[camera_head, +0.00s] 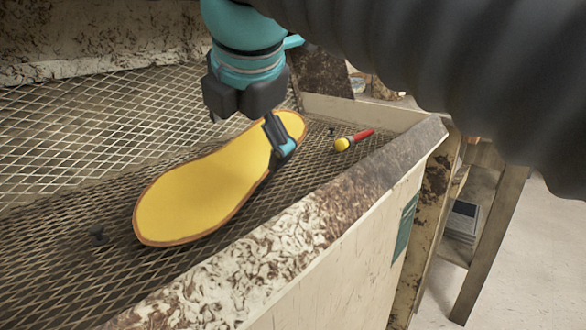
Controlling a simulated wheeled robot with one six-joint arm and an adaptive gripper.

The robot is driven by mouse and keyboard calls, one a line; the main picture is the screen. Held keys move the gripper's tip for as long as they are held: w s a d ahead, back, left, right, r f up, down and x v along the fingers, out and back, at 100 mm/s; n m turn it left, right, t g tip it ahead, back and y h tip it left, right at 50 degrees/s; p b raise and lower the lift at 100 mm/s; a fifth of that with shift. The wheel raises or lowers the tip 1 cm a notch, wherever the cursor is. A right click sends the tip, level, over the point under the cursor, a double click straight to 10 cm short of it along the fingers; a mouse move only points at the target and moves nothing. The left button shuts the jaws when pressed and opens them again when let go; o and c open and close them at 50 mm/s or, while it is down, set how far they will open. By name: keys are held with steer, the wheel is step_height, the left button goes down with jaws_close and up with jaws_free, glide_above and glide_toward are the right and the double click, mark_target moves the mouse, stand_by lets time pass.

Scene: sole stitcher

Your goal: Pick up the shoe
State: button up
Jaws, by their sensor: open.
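The shoe (195,199) shows as a flat yellow sole shape with a brown rim. It lies on the metal mesh surface, slanting from lower left to upper right. My gripper (280,145) is open and reaches down over the narrower upper-right part of the shoe. One dark and teal finger shows at the shoe's right edge. The other finger is hidden, and I cannot tell whether the finger touches the shoe.
A brush or tool with a red handle and yellow end (353,140) lies on the mesh (60,170) right of the shoe. A worn, raised bench edge (290,235) runs along the front right. A large dark ribbed hose (430,70) fills the upper right.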

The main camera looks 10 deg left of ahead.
mark_target(245, 142)
steer(key=shift+b+x, duration=0.3)
steer(key=shift+x, duration=2.9)
steer(key=shift+d, duration=0.1)
steer(key=c, duration=1.1)
steer(key=shift+o, duration=0.2)
step_height(245, 142, up, 4)
steer(key=shift+r+p, duration=0.2)
steer(key=shift+p, duration=0.3)
steer(key=d+r, duration=0.6)
steer(key=d, duration=0.5)
steer(key=shift+d+r, duration=0.35)
